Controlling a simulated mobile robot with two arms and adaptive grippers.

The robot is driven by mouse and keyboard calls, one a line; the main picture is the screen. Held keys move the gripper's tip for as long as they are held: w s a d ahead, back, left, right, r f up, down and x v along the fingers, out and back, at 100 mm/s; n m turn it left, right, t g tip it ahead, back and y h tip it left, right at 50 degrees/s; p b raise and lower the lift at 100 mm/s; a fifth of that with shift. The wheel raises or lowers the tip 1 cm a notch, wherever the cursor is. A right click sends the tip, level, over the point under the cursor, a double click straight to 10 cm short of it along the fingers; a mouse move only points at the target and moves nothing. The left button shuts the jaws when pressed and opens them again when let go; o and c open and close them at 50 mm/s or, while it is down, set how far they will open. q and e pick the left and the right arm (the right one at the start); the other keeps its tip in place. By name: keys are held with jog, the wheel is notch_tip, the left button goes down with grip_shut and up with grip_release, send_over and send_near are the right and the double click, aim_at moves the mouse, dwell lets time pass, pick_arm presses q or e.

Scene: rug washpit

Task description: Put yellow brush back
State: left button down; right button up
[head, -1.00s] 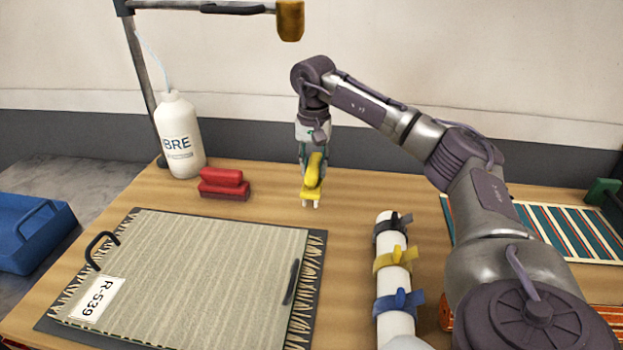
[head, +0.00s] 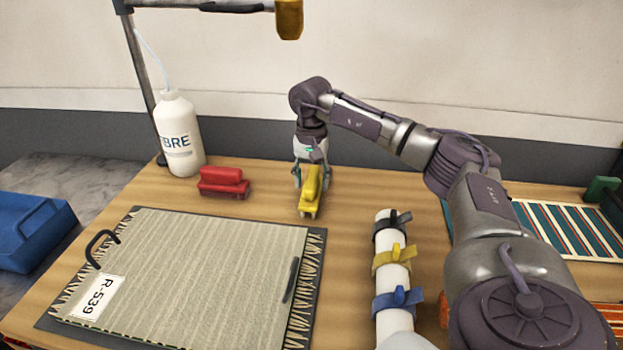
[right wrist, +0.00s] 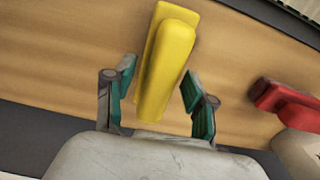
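The yellow brush (head: 310,194) stands on the table near the back, to the right of the red brush (head: 223,182). My right gripper (head: 310,180) is just behind and above it. In the right wrist view the yellow brush (right wrist: 167,62) lies between the two spread fingers of my right gripper (right wrist: 160,88), with gaps at both sides, so the gripper is open around its near end. The red brush also shows in that view (right wrist: 287,102). My left gripper is not in view.
A white bottle (head: 180,138) stands behind the red brush. A folded rug (head: 205,268) labelled R-539 lies in front. A strapped white roll (head: 395,275) lies to the right. A blue bin (head: 30,235) is at far left. Bare table lies around the yellow brush.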

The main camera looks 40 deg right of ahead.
jog(key=shift+r, duration=0.1)
notch_tip(320, 180, up, 8)
jog(key=shift+f, duration=0.2)
dwell(0.3)
dwell(0.5)
